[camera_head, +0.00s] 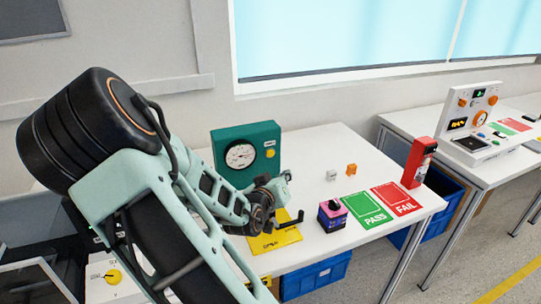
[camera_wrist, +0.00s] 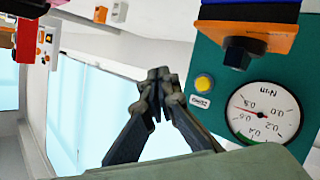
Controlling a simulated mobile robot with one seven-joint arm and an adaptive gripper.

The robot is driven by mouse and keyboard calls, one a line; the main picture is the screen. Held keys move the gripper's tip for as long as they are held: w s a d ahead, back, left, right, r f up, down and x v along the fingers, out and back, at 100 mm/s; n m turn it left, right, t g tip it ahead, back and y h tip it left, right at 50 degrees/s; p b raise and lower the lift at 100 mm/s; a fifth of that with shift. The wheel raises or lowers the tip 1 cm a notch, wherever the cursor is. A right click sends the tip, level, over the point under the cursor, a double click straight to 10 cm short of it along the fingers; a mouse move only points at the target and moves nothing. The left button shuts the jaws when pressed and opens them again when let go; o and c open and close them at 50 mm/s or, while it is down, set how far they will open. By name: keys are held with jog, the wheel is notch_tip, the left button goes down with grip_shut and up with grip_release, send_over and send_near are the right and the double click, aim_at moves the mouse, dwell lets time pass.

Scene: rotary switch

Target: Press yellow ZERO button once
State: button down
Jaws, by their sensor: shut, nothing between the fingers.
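The teal gauge box (camera_head: 230,172) stands at the back of the white table. Its round dial faces outward, and the yellow button (camera_head: 270,154) is to the right of the dial. In the head view my arm reaches in front of the box.
A yellow mat (camera_head: 272,243) lies below my wrist.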

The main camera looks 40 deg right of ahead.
jog(key=shift+w+d, duration=0.35)
jog(key=shift+w, duration=1.1)
jog(key=shift+w+d, duration=0.3)
jog(key=shift+w, duration=1.1)
jog(key=shift+w+d, duration=0.35)
jog(key=shift+w, duration=1.1)
jog(key=shift+w+d, duration=0.1)
jog(key=shift+w, duration=0.3)
jog(key=shift+w+d, duration=0.1)
jog(key=shift+w, duration=0.35)
jog(key=shift+s, duration=0.15)
jog(key=shift+s+a, duration=0.2)
jog(key=shift+s, duration=0.5)
jog(key=shift+s+a+p, duration=0.1)
jog(key=shift+s+a, duration=0.1)
jog(key=shift+s, duration=0.6)
jog(key=shift+s+a+p, duration=0.1)
jog(key=shift+s+a, duration=0.1)
jog(key=shift+s, duration=0.65)
jog(key=shift+s+a+p, duration=0.1)
jog(key=shift+s+a, duration=0.1)
jog(key=shift+s, duration=0.6)
